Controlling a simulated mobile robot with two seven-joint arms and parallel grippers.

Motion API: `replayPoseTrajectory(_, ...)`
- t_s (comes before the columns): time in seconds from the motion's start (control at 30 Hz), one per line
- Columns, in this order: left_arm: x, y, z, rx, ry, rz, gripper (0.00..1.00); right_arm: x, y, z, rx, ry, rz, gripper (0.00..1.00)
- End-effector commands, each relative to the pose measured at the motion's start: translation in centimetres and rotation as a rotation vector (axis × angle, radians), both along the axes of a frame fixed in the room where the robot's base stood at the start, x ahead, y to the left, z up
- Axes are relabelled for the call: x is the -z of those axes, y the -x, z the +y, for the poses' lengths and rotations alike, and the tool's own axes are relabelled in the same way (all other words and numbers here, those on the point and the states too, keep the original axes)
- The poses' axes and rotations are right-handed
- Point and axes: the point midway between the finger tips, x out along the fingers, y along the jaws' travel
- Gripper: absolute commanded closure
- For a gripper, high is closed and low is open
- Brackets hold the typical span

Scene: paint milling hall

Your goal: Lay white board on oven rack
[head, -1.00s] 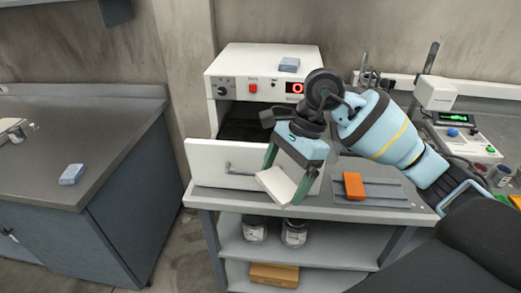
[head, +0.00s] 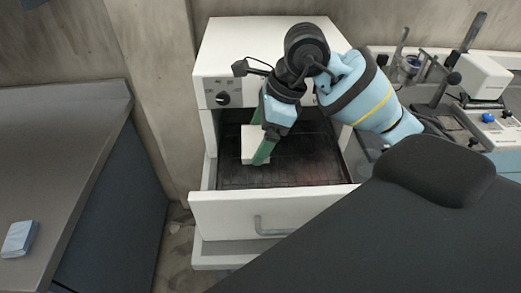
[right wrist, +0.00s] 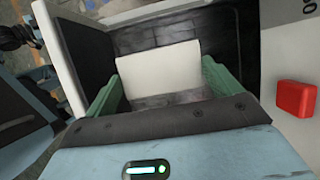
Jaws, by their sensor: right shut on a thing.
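The white board (head: 249,145) is in my right gripper (head: 262,147), whose green fingers are shut on it. In the head view the board is over the left part of the dark oven rack (head: 310,172), inside the open drawer of the white oven (head: 268,42). In the right wrist view the board (right wrist: 160,70) sits between the two green fingers, with the dark rack surface around it. I cannot tell whether the board touches the rack. My left gripper is not in view.
The white drawer front (head: 275,212) with its grey handle stands at the near side of the rack. The rack's right part is clear. A red switch (right wrist: 296,98) shows in the right wrist view.

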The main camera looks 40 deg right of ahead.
Motion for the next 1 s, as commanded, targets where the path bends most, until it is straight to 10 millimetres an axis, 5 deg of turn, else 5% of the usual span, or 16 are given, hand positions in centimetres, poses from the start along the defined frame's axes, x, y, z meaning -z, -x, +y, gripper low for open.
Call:
replayPoseTrajectory(0.37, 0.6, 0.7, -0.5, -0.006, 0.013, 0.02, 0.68, 1.9, 0.1, 0.0, -0.001, 0.0, 0.0, 0.33)
replayPoseTrajectory(0.7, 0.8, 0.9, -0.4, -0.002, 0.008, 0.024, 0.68, 7.0, 0.1, 0.0, -0.001, 0.0, -0.002, 0.33)
replayPoseTrajectory(1.0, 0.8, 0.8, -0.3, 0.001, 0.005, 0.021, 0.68, 7.8, 0.1, 0.0, 0.0, 0.0, -0.002, 0.33)
